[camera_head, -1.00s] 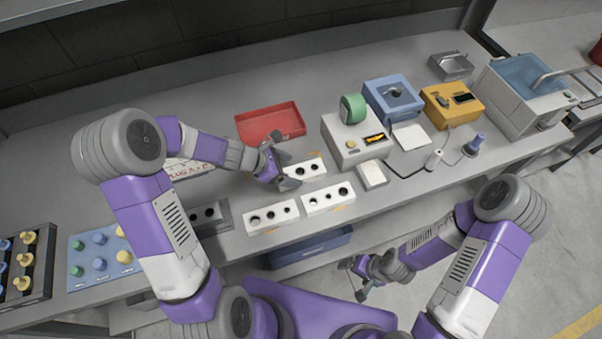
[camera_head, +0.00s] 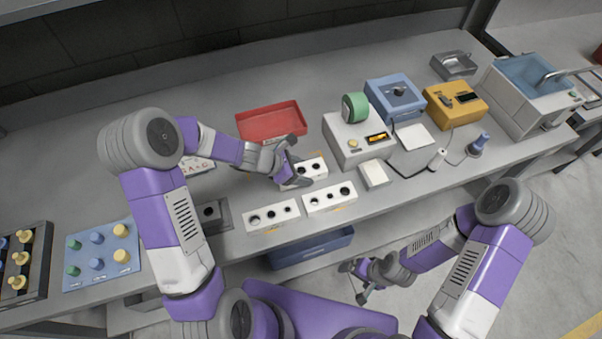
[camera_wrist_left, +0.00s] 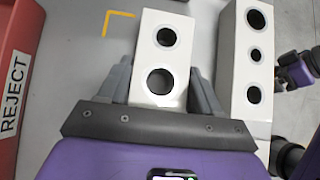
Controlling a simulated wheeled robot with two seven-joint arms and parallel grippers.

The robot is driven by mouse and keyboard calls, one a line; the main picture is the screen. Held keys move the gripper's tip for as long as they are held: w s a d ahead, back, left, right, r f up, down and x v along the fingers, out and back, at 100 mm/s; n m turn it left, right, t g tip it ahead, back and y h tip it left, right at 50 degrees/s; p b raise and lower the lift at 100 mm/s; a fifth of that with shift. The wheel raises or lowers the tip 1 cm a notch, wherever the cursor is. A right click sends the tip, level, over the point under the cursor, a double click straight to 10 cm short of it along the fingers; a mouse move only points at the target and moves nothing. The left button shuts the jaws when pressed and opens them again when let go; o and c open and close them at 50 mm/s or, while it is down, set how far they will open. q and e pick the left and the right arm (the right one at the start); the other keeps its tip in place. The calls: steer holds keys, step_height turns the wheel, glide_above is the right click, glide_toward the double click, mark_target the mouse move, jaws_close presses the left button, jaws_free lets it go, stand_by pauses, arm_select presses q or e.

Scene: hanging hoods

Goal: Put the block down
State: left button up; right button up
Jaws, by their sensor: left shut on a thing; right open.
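The white block (camera_head: 313,168) with round dark holes is between the fingers of my left gripper (camera_head: 293,178), in front of the red tray. In the left wrist view the fingers press on both long sides of the block (camera_wrist_left: 167,52), and two of its holes show. Its near end is hidden by the gripper. I cannot tell whether its underside touches the table. Two similar white blocks, one at left (camera_head: 271,215) and one at right (camera_head: 330,198), lie along the front edge. My right gripper (camera_head: 359,284) is open and empty, low beyond the table front.
The red tray (camera_head: 271,122), marked REJECT in the wrist view, lies behind. A white device (camera_head: 352,140) with a green roll stands to the right. A dark grey fixture (camera_head: 210,215) is at left. A yellow corner mark (camera_wrist_left: 118,17) is on the table beside the block.

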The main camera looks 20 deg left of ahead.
arm_select(q)
steer(key=shift+r, duration=0.1)
steer(key=c, duration=0.5)
step_height(320, 180, up, 17)
steer(key=p, duration=0.8)
steer(key=n+t+y+b, duration=0.2)
steer(key=n+b, duration=0.3)
glide_above(279, 122)
steer(key=s+a, duration=0.2)
steer(key=s, duration=0.1)
step_height(279, 122, down, 7)
steer(key=shift+t, duration=0.3)
step_height(279, 122, down, 10)
steer(key=shift+w+r+b, duration=0.1)
steer(key=shift+r+b, duration=0.15)
steer(key=shift+b, duration=0.9)
steer(key=shift+r, duration=0.1)
